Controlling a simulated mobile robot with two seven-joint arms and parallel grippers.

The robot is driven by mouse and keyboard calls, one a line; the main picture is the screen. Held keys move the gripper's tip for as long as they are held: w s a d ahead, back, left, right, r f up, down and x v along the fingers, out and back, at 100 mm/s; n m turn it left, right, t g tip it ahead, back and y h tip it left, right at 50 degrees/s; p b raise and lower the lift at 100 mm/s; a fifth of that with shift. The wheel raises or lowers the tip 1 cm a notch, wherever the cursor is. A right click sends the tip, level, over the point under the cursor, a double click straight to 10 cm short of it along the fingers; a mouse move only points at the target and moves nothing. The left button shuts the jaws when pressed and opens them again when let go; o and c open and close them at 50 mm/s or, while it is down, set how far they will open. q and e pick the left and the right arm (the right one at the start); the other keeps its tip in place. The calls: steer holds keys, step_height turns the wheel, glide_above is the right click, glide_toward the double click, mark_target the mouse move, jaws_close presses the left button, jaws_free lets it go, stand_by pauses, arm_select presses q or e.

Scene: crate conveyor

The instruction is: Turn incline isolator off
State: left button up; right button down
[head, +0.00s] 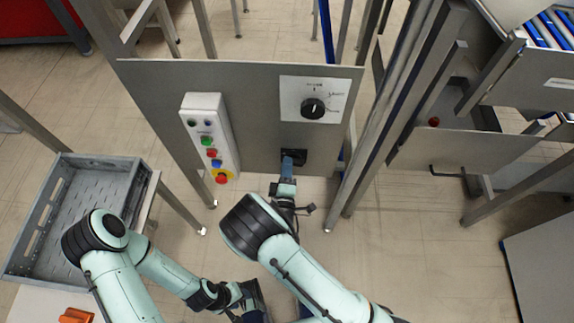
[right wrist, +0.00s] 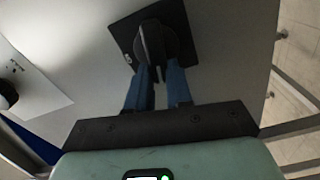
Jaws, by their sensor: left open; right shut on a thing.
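The isolator is a black rotary handle (right wrist: 152,40) on a black square plate, low on the grey panel. In the head view its plate (head: 302,158) is partly hidden by my right gripper (head: 289,160). In the right wrist view the blue fingers of my right gripper (right wrist: 159,75) are shut on the handle, one on each side. The handle's grip bar runs nearly up and down in that view, leaning slightly. My left gripper (head: 255,300) is low in the head view, open and away from the panel; its fingertips are hard to make out.
A black selector knob on a white label plate (head: 325,85) sits above the isolator. A push-button box (head: 205,106) hangs to its left. A grey crate (head: 95,165) stands at left. Metal posts (head: 385,110) rise just right of the panel (head: 255,90).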

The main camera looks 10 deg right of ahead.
steer(key=shift+f+n, duration=0.3)
steer(key=shift+n, duration=0.7)
steer(key=c, duration=1)
jaws_free()
steer(key=shift+s, duration=0.1)
steer(key=v, duration=1.3)
steer(key=shift+s+r, duration=0.1)
steer(key=shift+s, duration=0.05)
